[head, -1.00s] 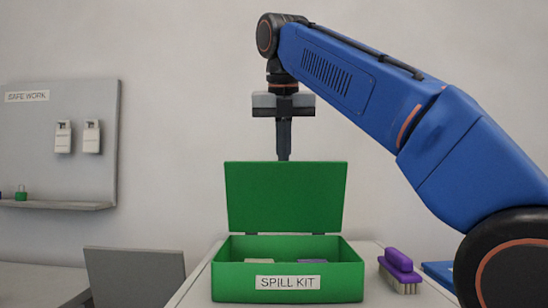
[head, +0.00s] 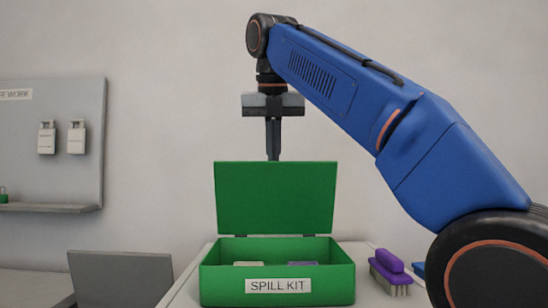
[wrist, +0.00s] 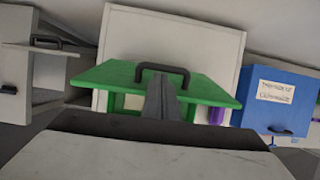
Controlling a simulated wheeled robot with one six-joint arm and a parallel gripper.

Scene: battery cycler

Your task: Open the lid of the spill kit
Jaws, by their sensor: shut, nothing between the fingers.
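The green spill kit (head: 225,288) stands on a light surface with a white label on its front. Its lid (head: 275,197) is swung up, standing about upright at the back edge, and the box is open at the top. My gripper (head: 273,157) is shut and empty, pointing down just above the lid's top edge; its very tips may be hidden behind the lid. In the wrist view the lid (wrist: 108,76) lies beyond the shut fingers (wrist: 163,85), with a dark handle (wrist: 180,70) just past them. I cannot tell whether they touch.
A purple brush (head: 391,263) stands right of the kit. A blue box (wrist: 282,97) with a white label shows at the right in the wrist view. A grey board (head: 80,150) with two white items hangs on the left wall.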

